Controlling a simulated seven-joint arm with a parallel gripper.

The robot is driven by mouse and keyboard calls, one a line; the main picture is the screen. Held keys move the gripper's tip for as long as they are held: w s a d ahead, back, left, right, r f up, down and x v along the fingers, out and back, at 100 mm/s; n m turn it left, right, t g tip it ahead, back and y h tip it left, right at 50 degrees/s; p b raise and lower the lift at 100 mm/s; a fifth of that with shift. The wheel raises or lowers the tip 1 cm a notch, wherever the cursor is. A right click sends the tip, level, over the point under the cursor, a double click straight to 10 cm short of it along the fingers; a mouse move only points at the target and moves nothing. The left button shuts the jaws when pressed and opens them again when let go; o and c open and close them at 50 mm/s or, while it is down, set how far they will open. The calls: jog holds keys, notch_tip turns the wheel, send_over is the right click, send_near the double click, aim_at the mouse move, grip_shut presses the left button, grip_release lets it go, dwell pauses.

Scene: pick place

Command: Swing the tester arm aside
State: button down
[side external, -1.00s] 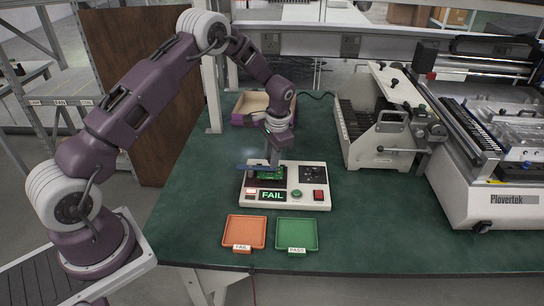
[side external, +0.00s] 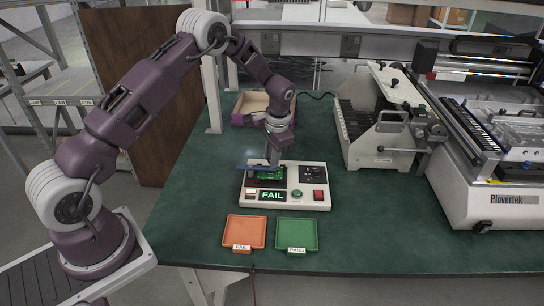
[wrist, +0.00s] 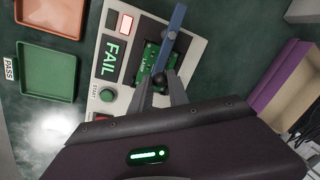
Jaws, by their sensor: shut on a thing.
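The tester (side external: 308,176) is a light box on the green bench, with a lit FAIL display (side external: 271,195). Its tester arm (wrist: 174,28) is a blue bar that lies over part of a green circuit board (wrist: 151,57); it also shows in the side view (side external: 250,167). My gripper (wrist: 159,84) points down at the tester. Its fingers are shut on the dark knob (wrist: 160,77) at the near end of the bar, in the wrist view. The side view shows my gripper (side external: 274,160) low over the board; the fingertip contact is too small to tell there.
An orange FAIL tray (side external: 244,231) and a green PASS tray (side external: 296,234) lie empty in front of the tester. A purple-sided box (side external: 251,104) stands behind it. A board rack (side external: 385,125) and a large machine (side external: 500,205) stand to the right.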

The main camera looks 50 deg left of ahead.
jog(key=shift+w+r, duration=0.1)
jog(key=shift+w+a+n, duration=0.4)
jog(key=shift+a+n, duration=0.05)
jog(key=shift+n, duration=0.55)
jog(key=n, duration=0.1)
jog(key=a+n, duration=0.1)
jog(key=shift+w+a+n+g, duration=0.2)
jog(key=shift+w+n+g, duration=0.2)
jog(key=a+n, duration=0.1)
jog(key=n, duration=0.2)
jog(key=a+n, duration=0.1)
jog(key=shift+w+a+n+g, duration=0.3)
jog(key=shift+g, duration=0.1)
jog(key=a+n, duration=0.1)
jog(key=n, duration=0.1)
jog(key=shift+s+a+n+h, duration=0.1)
jog(key=shift+a+n+h, duration=0.2)
jog(key=shift+a+h, duration=0.1)
jog(key=n, duration=0.1)
jog(key=a+n, duration=0.1)
jog(key=shift+s+a+n+g, duration=0.15)
jog(key=shift+s+n+g, duration=0.15)
jog(key=shift+g, duration=0.1)
jog(key=shift+s+a+n+h, duration=0.25)
jog(key=shift+a+n, duration=0.15)
jog(key=shift+n, duration=0.4)
jog(key=shift+s+a+n+h, duration=0.25)
jog(key=shift+a+n, duration=0.15)
jog(key=shift+n, duration=0.4)
